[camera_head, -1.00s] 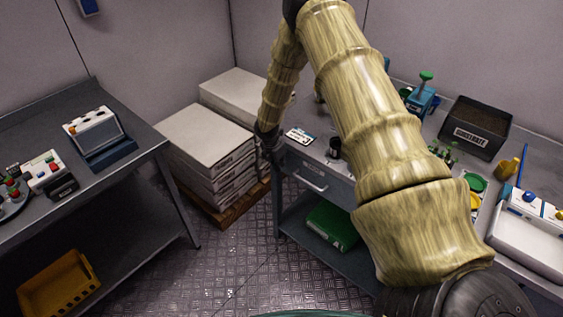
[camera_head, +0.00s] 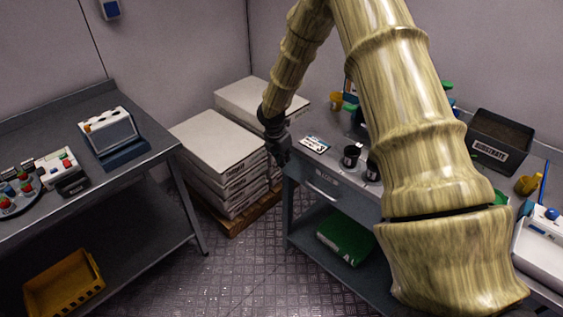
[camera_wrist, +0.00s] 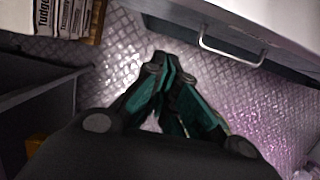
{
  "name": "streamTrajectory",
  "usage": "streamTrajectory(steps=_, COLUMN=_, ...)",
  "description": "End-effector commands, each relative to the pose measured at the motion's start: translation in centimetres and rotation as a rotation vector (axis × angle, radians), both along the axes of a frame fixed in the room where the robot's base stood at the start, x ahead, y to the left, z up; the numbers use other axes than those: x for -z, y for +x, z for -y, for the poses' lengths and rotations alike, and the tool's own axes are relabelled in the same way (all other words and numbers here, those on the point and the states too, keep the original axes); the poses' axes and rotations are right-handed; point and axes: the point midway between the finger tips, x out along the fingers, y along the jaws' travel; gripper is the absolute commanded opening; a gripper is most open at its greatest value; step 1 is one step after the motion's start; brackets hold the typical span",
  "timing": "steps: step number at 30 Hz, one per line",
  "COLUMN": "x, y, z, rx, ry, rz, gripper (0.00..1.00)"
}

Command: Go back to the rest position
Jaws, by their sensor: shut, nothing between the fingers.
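My gripper (camera_head: 281,152) hangs at the end of my bamboo-patterned arm, left of the right bench's near corner and in front of the white stack. It points down and holds nothing. In the wrist view my gripper (camera_wrist: 163,66) shows its dark fingers with green sides closed together above the metal floor (camera_wrist: 215,80). My arm hides part of the right bench in the head view.
The right bench (camera_head: 318,178) has a drawer handle and holds black pots (camera_head: 351,156) and a substrate box (camera_head: 493,150). White stacked boxes (camera_head: 215,138) stand on a pallet. The left bench (camera_head: 150,165) holds devices. Floor between the benches is clear.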

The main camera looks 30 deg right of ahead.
Motion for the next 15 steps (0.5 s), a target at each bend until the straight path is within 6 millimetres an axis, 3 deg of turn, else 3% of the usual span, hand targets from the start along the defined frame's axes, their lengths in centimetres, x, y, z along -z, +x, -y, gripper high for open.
streamTrajectory(steps=8, x=0.0, y=-0.2, z=-0.2, rx=0.004, ry=0.004, rz=-0.001, gripper=0.00)
streamTrajectory(steps=11, x=1.2, y=-1.2, z=-1.3, rx=0.036, ry=0.029, rz=-0.002, gripper=0.00)
streamTrajectory(steps=15, x=5.1, y=-4.4, z=-4.8, rx=0.158, ry=0.109, rz=-0.001, gripper=0.00)
